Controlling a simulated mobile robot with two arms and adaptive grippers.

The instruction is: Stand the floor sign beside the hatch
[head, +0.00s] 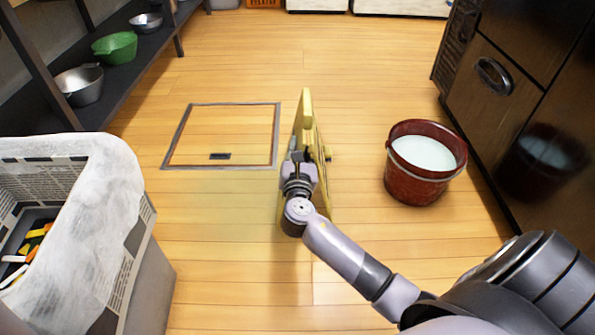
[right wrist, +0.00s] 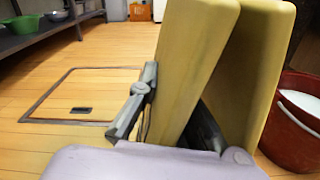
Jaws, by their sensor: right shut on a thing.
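The yellow floor sign (head: 305,118) is upright in the middle of the head view, seen nearly edge-on. My right gripper (head: 299,165) is shut on the sign, with one finger on each side of the nearer-left panel. The floor hatch (head: 222,104) is a framed square with a dark handle, just left of the sign; it also shows in the right wrist view (right wrist: 50,97). I cannot tell whether the sign's feet touch the floor. My left gripper is not in view.
A red bucket (head: 408,182) of whitish liquid stands right of the sign, before dark cabinets (head: 515,95). A grey bin (head: 140,250) lined with newspaper is at the front left. A dark shelf (head: 130,62) with bowls lines the left wall. Floor beyond the hatch is clear.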

